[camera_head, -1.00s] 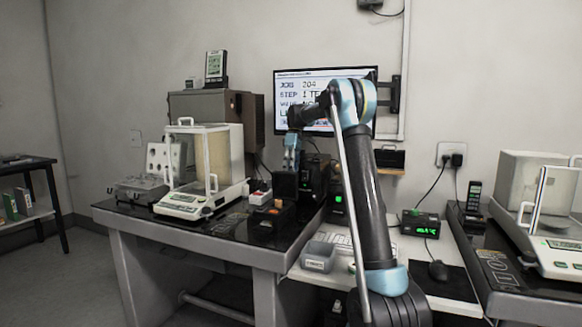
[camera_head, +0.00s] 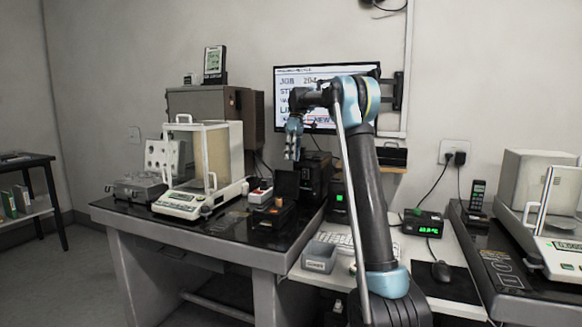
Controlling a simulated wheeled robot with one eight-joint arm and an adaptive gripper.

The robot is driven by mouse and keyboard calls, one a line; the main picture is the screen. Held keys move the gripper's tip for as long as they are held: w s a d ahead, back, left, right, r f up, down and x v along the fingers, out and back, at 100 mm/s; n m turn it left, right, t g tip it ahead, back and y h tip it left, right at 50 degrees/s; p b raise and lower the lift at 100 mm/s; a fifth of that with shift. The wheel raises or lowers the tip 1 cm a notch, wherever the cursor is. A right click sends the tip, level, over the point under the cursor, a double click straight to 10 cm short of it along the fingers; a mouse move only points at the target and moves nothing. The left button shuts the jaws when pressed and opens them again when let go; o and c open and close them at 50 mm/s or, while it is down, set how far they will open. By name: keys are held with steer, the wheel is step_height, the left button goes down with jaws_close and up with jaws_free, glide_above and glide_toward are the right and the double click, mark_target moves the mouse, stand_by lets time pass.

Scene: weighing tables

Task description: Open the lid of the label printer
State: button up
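A dark boxy device (camera_head: 314,174), which looks like the label printer, stands at the right rear of the black-topped table, partly behind my arm. I cannot make out its lid or whether it is shut. My gripper (camera_head: 292,155) hangs fingers down, above and slightly left of this device, with the wall and monitor behind it. It appears apart from everything and holds nothing that I can see. Its fingers are too small to tell whether they are open or shut.
A small black case (camera_head: 272,216) with a raised lid sits below my gripper. A glass-sided balance (camera_head: 178,203) stands to its left. The monitor (camera_head: 291,84) is behind my arm.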

steer(key=v, duration=0.6)
steer(key=shift+r, duration=0.2)
steer(key=shift+w, duration=0.1)
